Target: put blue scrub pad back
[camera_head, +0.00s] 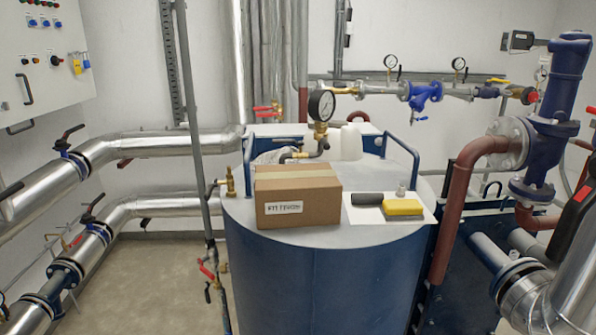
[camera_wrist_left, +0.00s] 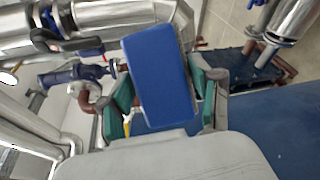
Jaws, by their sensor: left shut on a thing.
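The blue scrub pad (camera_wrist_left: 157,70) is a flat blue block in the left wrist view. My left gripper (camera_wrist_left: 163,100) is shut on it, with green-lined fingers on both sides of it. The pad reaches out past the fingers. In the head view a white sheet (camera_head: 370,216) lies on top of the blue tank, right of a cardboard box. Neither the blue pad nor my left gripper shows in the head view. My right gripper is not in view.
The cardboard box (camera_head: 297,195) stands on the blue tank (camera_head: 310,280). A pressure gauge (camera_head: 321,105), a white jug (camera_head: 351,142) and a blue handrail (camera_head: 402,148) are around the tank top. Pipes with valves run along both sides.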

